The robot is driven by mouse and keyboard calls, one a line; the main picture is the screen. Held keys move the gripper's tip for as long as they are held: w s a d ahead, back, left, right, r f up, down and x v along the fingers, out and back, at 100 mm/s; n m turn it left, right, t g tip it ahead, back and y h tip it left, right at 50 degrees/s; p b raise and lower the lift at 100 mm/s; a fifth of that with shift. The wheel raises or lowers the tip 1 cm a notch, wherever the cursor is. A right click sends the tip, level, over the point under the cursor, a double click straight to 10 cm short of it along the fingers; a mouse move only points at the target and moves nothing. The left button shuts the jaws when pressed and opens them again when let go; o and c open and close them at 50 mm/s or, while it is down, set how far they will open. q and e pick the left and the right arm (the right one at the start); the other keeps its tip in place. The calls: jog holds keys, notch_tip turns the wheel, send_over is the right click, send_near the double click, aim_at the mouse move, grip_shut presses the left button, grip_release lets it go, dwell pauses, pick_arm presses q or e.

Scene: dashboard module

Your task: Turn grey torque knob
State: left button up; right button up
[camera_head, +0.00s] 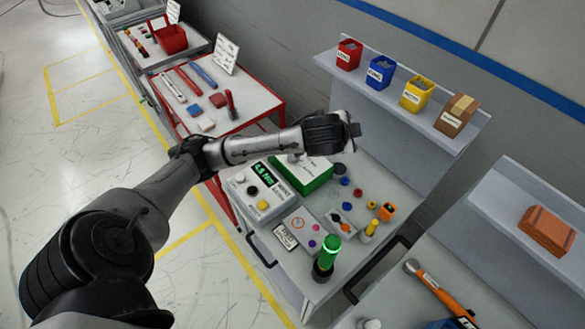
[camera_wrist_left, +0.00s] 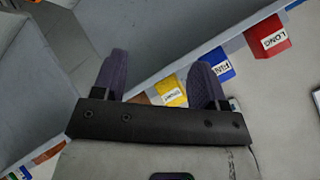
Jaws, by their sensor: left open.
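A white torque box (camera_head: 262,190) stands on the workbench, with a green-lit "Nm" display (camera_head: 263,171), a dark knob (camera_head: 252,191) and a yellow button (camera_head: 263,205). A dark grey round knob (camera_head: 339,169) is on the bench panel farther right; I cannot tell for certain which is the grey torque knob. My left gripper (camera_head: 355,130) is above the bench's back edge, apart from both knobs. In the left wrist view its two dark fingers (camera_wrist_left: 160,78) are spread with nothing between them. My right gripper is not in view.
A green-sided box (camera_head: 316,176) lies under my left forearm. A green lamp (camera_head: 328,256) stands at the bench front. The shelf behind holds red (camera_head: 349,54), blue (camera_head: 380,71) and yellow (camera_head: 417,93) bins. A red-framed cart (camera_head: 260,97) is at left.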

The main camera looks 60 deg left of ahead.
pick_arm(q)
jog(key=s+a+f+n+g+b, duration=0.1)
jog(key=a+f+n+g, duration=0.2)
jog(key=a, duration=0.3)
jog(key=s+a+f+n+g+h+b, duration=0.1)
jog(key=a+f+n+g, duration=0.15)
jog(key=a, duration=0.35)
jog(key=s+a+f+n+g+b, duration=0.1)
jog(key=a+f+n+g, duration=0.2)
jog(key=a, duration=0.4)
jog(key=f+n+h, duration=0.1)
jog(key=f+n, duration=0.1)
jog(key=f, duration=0.2)
jog(key=s+d+f+n+h+b, duration=0.1)
jog(key=f+n, duration=0.2)
jog(key=f, duration=0.2)
jog(key=f+n+g+h, duration=0.1)
jog(key=f+n, duration=0.2)
jog(key=f, duration=0.1)
jog(key=shift+s+d+f, duration=0.25)
jog(key=shift+f, duration=0.9)
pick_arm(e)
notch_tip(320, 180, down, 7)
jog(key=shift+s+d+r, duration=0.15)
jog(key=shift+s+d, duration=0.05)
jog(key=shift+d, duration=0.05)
